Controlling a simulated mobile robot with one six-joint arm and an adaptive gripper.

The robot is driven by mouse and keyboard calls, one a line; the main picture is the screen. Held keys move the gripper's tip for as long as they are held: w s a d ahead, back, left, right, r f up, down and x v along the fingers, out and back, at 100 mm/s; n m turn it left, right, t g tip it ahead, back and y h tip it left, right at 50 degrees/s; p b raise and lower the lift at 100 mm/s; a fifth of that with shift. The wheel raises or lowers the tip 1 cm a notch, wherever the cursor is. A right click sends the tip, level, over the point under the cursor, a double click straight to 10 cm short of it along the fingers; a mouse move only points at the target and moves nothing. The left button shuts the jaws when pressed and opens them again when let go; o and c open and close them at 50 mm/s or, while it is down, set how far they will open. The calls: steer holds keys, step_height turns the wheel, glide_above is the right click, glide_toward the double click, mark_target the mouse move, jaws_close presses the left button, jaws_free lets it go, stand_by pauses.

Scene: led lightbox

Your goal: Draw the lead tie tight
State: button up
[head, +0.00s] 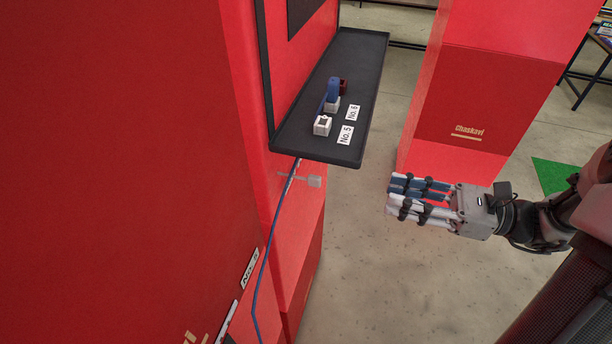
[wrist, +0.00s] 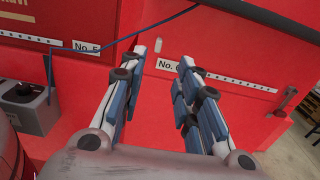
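A thin blue lead (head: 263,265) hangs from under the dark shelf down the red cabinet. A pale grey tie with a square tab (head: 314,181) sits across the lead just below the shelf; I cannot tell how tight its loop is. In the wrist view the blue lead (wrist: 125,37) runs across the top left, beyond the fingers. My gripper (head: 391,202) is right of the tab, apart from it, with fingers pointing left. The wrist view shows my gripper (wrist: 160,65) open, with nothing between its fingers.
The dark shelf (head: 312,149) juts out above the tie and holds white, blue and dark red pieces and labels No. 5 and No. 6. A red block (head: 480,110) stands behind my gripper. A grey holder (wrist: 40,112) is at the wrist view's left. Open floor lies below.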

steer(key=shift+s+d, duration=0.2)
steer(key=shift+d, duration=0.35)
steer(key=shift+r+p, duration=0.1)
steer(key=shift+p, duration=0.4)
steer(key=shift+a, duration=0.15)
steer(key=s+a+f+n+g+h+b, duration=0.4)
steer(key=s+a+n+g+h, duration=0.3)
steer(key=a+n, duration=0.25)
steer(key=s+d+f+n+t+h+b, duration=0.2)
steer(key=s+d+n+t+h+b, duration=0.1)
steer(key=n+h, duration=0.7)
steer(key=s+n+t+b, duration=0.1)
steer(key=s+n+t, duration=0.1)
steer(key=shift+s+t, duration=0.3)
